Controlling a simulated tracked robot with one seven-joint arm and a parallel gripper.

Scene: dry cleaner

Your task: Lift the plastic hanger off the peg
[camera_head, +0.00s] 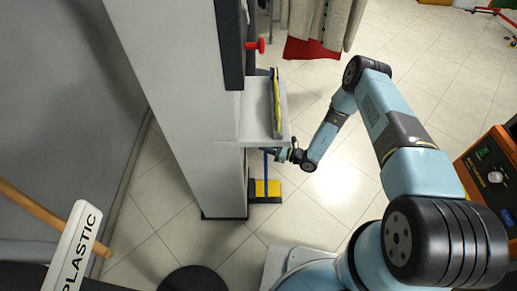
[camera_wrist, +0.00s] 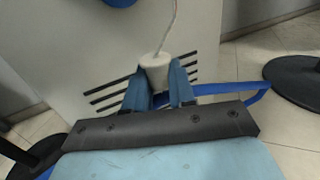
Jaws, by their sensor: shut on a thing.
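My gripper (camera_wrist: 160,90) is shut on the pale, blocky neck (camera_wrist: 155,68) of the hanger in the wrist view. A thin wire hook rises from the neck and leaves the top edge of that view. Blue plastic (camera_wrist: 252,99), apparently the hanger's arm, sticks out to the right behind the fingers. In the head view, my gripper (camera_head: 286,154) is beside the pale column, under a light bracket. The hanger is too small and covered there to make out clearly. The hook's top is out of the wrist view, so I cannot tell whether it touches a peg.
The pale column (camera_head: 182,90) stands left of my gripper, with a red knob (camera_head: 262,46) higher up. The bracket (camera_head: 256,112) juts out close above the gripper. A PLASTIC sign (camera_head: 76,250) is at lower left. An orange machine (camera_head: 490,175) stands right. Tiled floor is open between.

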